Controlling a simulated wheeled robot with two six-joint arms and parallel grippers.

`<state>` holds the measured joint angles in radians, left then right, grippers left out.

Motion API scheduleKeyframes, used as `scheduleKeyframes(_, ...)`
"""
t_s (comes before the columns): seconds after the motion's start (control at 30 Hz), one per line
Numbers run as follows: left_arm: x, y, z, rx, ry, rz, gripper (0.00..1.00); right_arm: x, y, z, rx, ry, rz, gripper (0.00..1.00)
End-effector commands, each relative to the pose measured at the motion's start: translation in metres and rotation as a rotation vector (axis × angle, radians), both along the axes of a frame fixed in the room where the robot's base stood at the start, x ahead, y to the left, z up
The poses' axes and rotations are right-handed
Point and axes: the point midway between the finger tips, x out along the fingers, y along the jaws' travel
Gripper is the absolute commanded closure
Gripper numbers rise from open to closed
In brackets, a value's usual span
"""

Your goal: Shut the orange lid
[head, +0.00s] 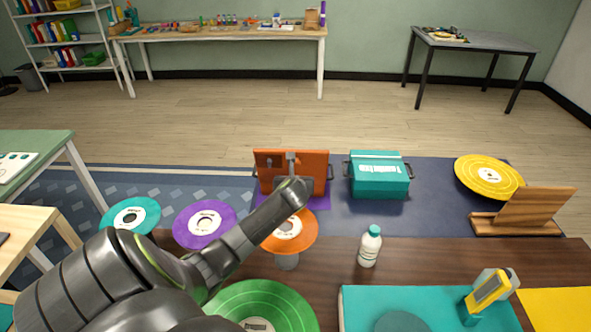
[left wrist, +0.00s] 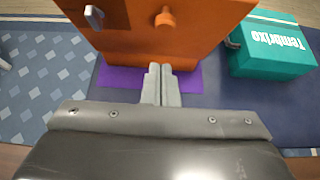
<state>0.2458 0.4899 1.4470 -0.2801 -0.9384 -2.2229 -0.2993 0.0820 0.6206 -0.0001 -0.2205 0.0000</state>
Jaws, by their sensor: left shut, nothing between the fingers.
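The orange box (head: 265,182) stands on a purple mat at the back of the table, with an orange panel, seemingly its raised lid (head: 310,160), facing me. The left wrist view shows the orange panel (left wrist: 195,25) with an orange knob (left wrist: 165,17) and a silver latch piece (left wrist: 94,17). My left gripper (head: 291,160) is in front of the box and hides part of it. In the left wrist view its fingers (left wrist: 160,72) are together and empty, near the panel's lower part; I cannot tell whether they touch it. My right gripper is not in view.
A teal box (head: 380,180) stands right of the orange one. Purple (head: 205,224), orange (head: 305,228) and green (head: 275,298) discs and a white bottle (head: 369,248) are nearer. A yellow disc (head: 470,178) and wooden stand (head: 535,208) are at the right.

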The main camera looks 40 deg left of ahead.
Motion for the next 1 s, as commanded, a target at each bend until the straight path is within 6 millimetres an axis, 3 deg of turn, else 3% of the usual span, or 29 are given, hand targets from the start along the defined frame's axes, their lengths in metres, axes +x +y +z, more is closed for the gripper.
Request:
scheduleKeyframes(0.33, 0.027, 0.023, 0.009, 0.002, 0.0, -0.002, 1.0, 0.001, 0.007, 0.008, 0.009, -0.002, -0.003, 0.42)
scheduleKeyframes(1.0, 0.034, 0.022, 0.015, -0.014, 0.014, -0.001, 1.0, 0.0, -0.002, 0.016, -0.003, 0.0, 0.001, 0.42)
